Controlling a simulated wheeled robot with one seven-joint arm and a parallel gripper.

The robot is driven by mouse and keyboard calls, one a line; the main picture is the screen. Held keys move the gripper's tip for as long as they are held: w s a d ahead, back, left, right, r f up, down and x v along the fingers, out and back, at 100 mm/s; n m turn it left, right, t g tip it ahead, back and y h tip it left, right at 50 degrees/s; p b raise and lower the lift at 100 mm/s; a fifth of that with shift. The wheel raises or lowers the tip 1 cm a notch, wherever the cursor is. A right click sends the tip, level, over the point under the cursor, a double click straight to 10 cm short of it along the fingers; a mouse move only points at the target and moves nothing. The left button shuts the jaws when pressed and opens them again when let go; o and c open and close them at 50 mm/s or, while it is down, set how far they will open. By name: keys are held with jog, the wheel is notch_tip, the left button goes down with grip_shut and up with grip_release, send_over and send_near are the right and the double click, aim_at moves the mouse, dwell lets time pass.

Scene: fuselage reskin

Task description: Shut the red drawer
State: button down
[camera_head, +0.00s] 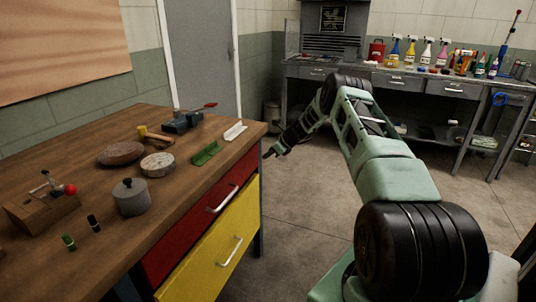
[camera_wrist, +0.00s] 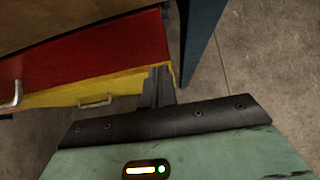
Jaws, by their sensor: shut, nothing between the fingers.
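The red drawer (camera_head: 190,222) is the upper drawer of the wooden-topped workbench, with a silver handle (camera_head: 223,199). No open interior shows, and I cannot tell how far it stands out. In the wrist view its red front (camera_wrist: 85,52) fills the upper left. My gripper (camera_head: 270,152) is shut and empty, by the far right corner of the bench. In the wrist view its fingers (camera_wrist: 158,82) are together, in front of the right end of the drawer fronts. I cannot tell whether they touch.
A yellow drawer (camera_head: 215,257) lies under the red one. The bench top (camera_head: 95,160) carries a grey pot (camera_head: 130,197), a green tray (camera_head: 207,153), a vise (camera_head: 182,121) and other items. A grey bench (camera_head: 405,83) with bottles stands behind. Concrete floor (camera_head: 305,215) is clear right of the drawers.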

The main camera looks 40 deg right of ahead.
jog(key=v, duration=1.1)
jog(key=shift+s+d+f+b, duration=0.25)
jog(key=shift+s+f+b, duration=0.05)
jog(key=shift+s+f, duration=0.1)
